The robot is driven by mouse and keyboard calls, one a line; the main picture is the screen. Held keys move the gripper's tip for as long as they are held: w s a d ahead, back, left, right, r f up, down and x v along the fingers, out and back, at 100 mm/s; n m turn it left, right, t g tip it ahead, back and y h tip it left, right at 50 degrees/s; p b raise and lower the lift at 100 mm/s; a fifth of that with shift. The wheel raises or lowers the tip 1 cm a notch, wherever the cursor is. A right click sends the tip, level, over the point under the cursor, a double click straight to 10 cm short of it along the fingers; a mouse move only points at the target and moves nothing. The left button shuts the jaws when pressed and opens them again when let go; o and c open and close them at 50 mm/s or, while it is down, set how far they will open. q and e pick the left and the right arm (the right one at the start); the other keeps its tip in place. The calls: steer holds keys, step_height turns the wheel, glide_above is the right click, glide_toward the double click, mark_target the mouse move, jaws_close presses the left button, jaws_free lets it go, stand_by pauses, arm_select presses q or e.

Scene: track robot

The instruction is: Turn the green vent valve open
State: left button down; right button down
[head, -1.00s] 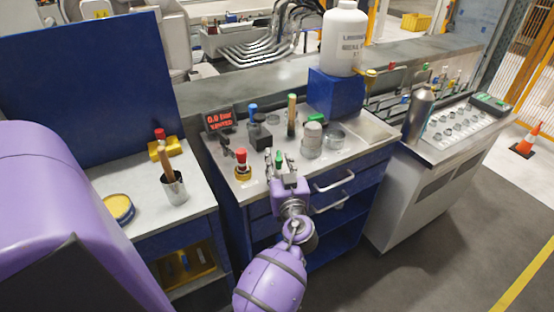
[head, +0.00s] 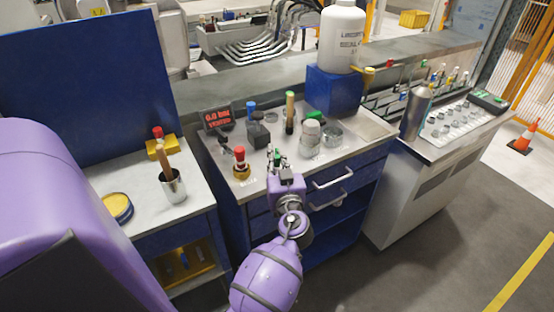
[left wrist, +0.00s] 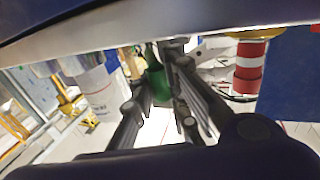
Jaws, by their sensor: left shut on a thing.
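The green vent valve (head: 277,156) stands upright near the front edge of the grey bench top, in the middle of the head view. My left gripper (head: 279,166) is at it, with its fingers shut on the green handle. In the left wrist view the green handle (left wrist: 157,82) shows between the two dark fingers (left wrist: 160,90). Its lower part is hidden by the fingers. I cannot tell the handle's exact angle. A red-lit display (head: 218,117) behind on the left reads about 0.0 bar; its second line is blurred. My right gripper is not in view.
A red-capped brass fitting (head: 240,165) stands close on the left. A black block (head: 259,135), a grey domed cylinder (head: 310,138) and a post with a yellowish top (head: 290,112) stand behind. A large white bottle (head: 341,38) sits on a blue block (head: 333,90).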

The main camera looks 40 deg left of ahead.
arm_select(q)
steer(key=shift+s+a+f+m+t+h, duration=0.15)
steer(key=shift+s+a+m+t+h, duration=0.25)
steer(key=shift+m+t+h, duration=0.35)
steer(key=shift+a+m+t+h+p, duration=0.35)
steer(key=shift+m+t+h, duration=0.5)
steer(key=shift+h, duration=0.3)
steer(key=shift+s+a+m+t+h, duration=0.15)
steer(key=shift+a+m+t+h, duration=0.1)
steer(key=shift+m+t+h, duration=0.5)
steer(key=shift+g, duration=0.25)
steer(key=c, duration=1.7)
jaws_free()
steer(key=shift+v, duration=3.8)
